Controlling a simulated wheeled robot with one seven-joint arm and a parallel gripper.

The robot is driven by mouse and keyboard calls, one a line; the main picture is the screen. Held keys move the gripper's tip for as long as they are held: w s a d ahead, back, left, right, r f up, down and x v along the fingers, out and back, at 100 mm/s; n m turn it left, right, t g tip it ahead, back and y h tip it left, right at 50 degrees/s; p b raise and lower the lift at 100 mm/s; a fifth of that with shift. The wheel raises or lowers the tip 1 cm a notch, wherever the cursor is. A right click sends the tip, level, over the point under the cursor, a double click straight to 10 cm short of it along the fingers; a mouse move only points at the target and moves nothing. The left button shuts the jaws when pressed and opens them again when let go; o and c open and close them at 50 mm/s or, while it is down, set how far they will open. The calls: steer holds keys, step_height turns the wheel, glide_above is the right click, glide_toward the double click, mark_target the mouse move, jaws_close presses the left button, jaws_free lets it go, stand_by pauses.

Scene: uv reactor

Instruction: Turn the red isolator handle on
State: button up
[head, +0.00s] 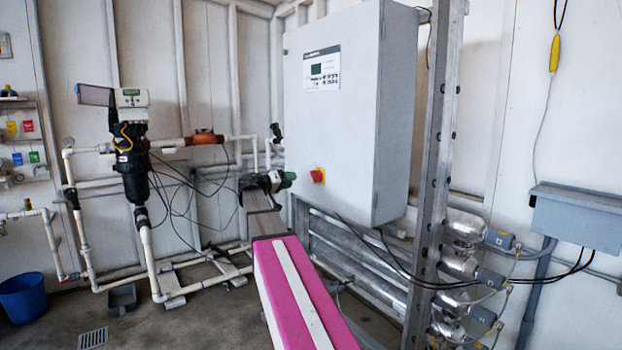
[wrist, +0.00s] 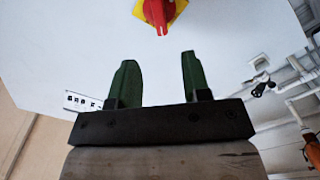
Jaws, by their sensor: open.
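The red isolator handle (head: 318,175) sits on a yellow plate on the lower front of the large grey cabinet (head: 335,120). In the wrist view the handle (wrist: 158,12) is at the top edge, partly cut off, with its yellow plate around it. My gripper (head: 287,180) is just left of the handle in the head view. In the wrist view its two green fingers (wrist: 158,68) are apart with nothing between them. The handle lies beyond the fingertips, roughly in line with the gap, and a space shows between them.
A galvanised post (head: 437,150) stands right of the cabinet, with metal tubes and black cables beyond and below. White pipework and a black valve unit (head: 133,150) stand at the left. A blue bucket (head: 27,297) is on the floor. The cabinet front around the handle is clear.

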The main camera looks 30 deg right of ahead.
mark_target(312, 176)
steer(key=d, duration=0.3)
steer(key=w+d, duration=0.1)
steer(key=d, duration=0.6)
steer(key=shift+w+d, duration=0.3)
jaws_close()
